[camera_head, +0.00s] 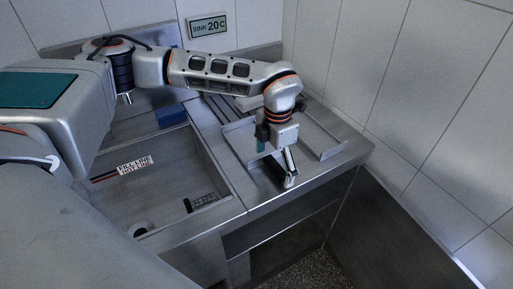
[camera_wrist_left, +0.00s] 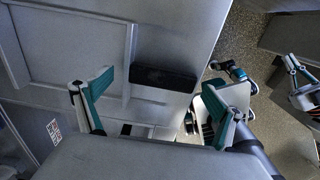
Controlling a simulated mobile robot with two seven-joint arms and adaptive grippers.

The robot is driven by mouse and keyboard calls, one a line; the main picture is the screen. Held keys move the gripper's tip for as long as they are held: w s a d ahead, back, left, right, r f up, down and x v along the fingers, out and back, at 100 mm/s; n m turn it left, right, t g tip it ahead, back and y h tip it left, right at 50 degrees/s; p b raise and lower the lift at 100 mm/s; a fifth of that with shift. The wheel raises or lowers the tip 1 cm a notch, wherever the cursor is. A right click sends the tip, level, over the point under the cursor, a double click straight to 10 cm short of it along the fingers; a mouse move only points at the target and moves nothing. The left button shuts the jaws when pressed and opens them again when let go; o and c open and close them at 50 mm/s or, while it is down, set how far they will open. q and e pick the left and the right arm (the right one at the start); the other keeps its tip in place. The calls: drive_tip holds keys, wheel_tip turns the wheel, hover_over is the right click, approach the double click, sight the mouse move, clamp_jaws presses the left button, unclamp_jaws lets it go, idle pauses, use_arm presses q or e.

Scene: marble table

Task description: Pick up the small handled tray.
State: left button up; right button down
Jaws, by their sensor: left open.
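My left gripper (camera_head: 276,166) points down over the front of the steel drainboard, right of the sink. In the left wrist view its teal-padded fingers (camera_wrist_left: 160,80) stand wide apart with nothing held. A small dark, box-like piece (camera_wrist_left: 163,77) lies on the steel surface between and beyond the fingertips, near the counter's edge. It may be the small handled tray; I cannot make out a handle. In the head view it is mostly hidden by the fingers. What seems to be my right gripper (camera_wrist_left: 300,82) shows small at the right edge of the wrist view.
The sink basin (camera_head: 160,182) lies left of the drainboard, with a labelled strip and a dark grid piece (camera_head: 202,202) inside. Raised rails (camera_head: 240,124) cross the drainboard. A tiled wall (camera_head: 400,90) stands behind and right. The counter's front edge is close to the gripper.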

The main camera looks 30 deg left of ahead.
use_arm(q)
drive_tip(key=c, duration=1.3)
drive_tip(key=shift+c, duration=0.2)
drive_tip(key=shift+r, duration=0.15)
wheel_tip(320, 180, up, 20)
drive_tip(key=s+a+f+m, duration=0.1)
drive_tip(key=f+m, duration=0.6)
drive_tip(key=m, duration=0.8)
drive_tip(key=s+a+f+m, duration=0.1)
drive_tip(key=s+f+m, duration=0.3)
drive_tip(key=m, duration=1)
wheel_tip(320, 180, down, 3)
drive_tip(key=shift+s+f+m, duration=0.15)
drive_tip(key=shift+s+m, duration=0.05)
drive_tip(key=shift+m, duration=0.2)
drive_tip(key=shift+a, duration=0.1)
